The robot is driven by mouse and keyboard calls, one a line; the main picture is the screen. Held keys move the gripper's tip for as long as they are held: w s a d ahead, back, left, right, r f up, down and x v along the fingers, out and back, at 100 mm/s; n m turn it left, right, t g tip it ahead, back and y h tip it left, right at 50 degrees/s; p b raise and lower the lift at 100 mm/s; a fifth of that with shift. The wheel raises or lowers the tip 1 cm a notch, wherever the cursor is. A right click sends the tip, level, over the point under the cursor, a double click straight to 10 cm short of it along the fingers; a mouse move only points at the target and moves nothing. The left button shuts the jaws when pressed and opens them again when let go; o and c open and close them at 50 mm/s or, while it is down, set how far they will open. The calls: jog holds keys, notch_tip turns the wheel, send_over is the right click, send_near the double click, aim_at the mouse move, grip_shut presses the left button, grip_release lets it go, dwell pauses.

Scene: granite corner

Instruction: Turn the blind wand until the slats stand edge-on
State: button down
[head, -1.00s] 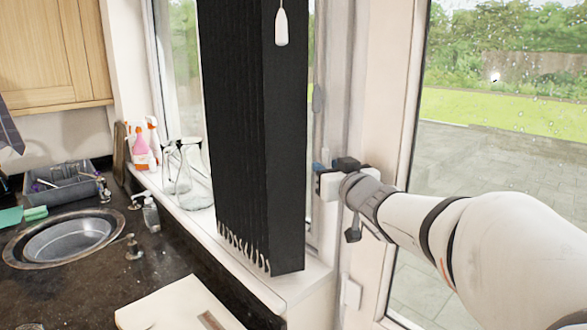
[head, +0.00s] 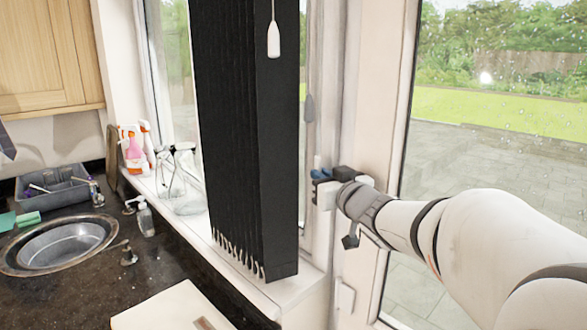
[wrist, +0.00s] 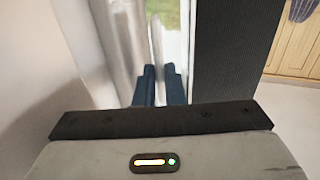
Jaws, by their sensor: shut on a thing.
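The black vertical blind (head: 240,140) hangs in front of the window as a tight stack of slats, with its broad dark side towards me. It is also the dark panel right of centre in the wrist view (wrist: 232,50). My gripper (head: 320,178) is just right of the blind, at the window post. In the wrist view, its blue fingers (wrist: 160,82) are close together around a thin pale upright rod (wrist: 157,45), which looks like the blind wand. The gripped part is hidden between the fingers. Slat twist is hard to judge.
A white cord pull (head: 273,40) hangs in front of the blind and a grey one (head: 309,107) hangs beside it. Spray bottles (head: 135,148) stand on the sill. A sink (head: 55,245) and a pale board (head: 170,308) are at lower left. A glazed door is at right.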

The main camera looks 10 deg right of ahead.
jog(key=shift+y, duration=0.3)
jog(key=c, duration=1.5)
grip_release()
jog(key=shift+s+d, duration=0.1)
jog(key=v, duration=0.7)
jog(key=shift+s+d+r, duration=0.1)
jog(key=shift+s+d, duration=0.05)
jog(key=shift+s, duration=0.15)
jog(key=shift+c, duration=0.4)
